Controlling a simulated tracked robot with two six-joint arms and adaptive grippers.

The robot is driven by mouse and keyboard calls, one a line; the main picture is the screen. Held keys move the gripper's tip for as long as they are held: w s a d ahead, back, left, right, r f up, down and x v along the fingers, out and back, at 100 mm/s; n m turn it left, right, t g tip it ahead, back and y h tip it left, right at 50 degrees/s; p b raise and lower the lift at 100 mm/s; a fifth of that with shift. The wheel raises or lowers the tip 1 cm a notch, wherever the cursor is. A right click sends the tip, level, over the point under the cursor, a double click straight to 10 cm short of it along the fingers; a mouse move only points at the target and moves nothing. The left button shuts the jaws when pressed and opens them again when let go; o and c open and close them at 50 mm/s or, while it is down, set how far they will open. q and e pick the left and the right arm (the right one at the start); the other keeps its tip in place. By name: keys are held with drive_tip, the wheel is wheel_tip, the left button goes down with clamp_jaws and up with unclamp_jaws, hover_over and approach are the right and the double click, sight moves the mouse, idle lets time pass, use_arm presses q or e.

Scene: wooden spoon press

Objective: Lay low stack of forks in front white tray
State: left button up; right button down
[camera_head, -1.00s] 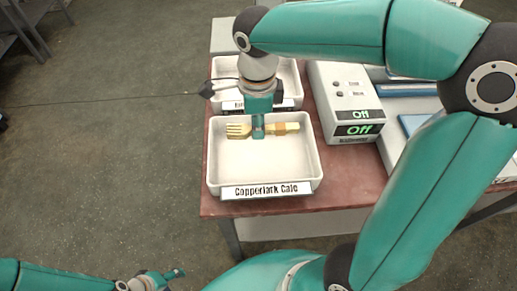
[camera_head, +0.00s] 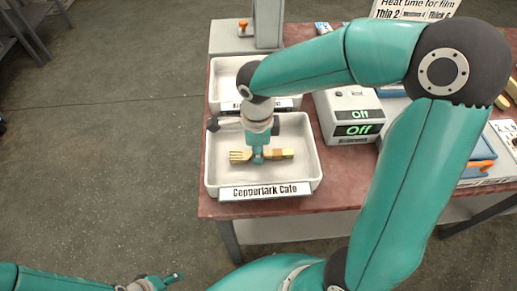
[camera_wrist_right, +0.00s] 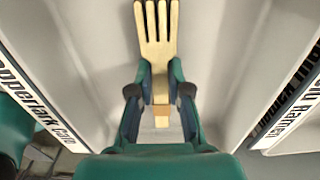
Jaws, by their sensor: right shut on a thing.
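The front white tray (camera_head: 222,178) stands at the table's front left corner, with a sign reading "Copperlark Cafe" (camera_head: 264,191) on its front wall. My right gripper (camera_head: 257,158) points down inside this tray. It is shut on a low stack of wooden forks (camera_head: 280,154), gripped across the handles by a tan band. In the right wrist view the tines of the forks (camera_wrist_right: 157,20) point up, and the band (camera_wrist_right: 161,110) shows between the fingers. Whether the stack touches the tray floor I cannot tell. My left gripper (camera_head: 172,279) is low at the left, clear of the table; its jaws are too small to read.
A second white tray (camera_head: 222,72) sits right behind the front one. A grey box with green "Off" displays (camera_head: 350,118) stands to the right of the trays. More equipment with an orange handle (camera_head: 480,166) is farther right.

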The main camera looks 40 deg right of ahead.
drive_tip(key=shift+f, duration=0.15)
drive_tip(key=c, duration=1.1)
unclamp_jaws()
drive_tip(key=shift+r, duration=0.3)
wheel_tip(320, 180, up, 12)
drive_tip(key=shift+f+p, duration=0.15)
drive_tip(key=shift+p, duration=0.6)
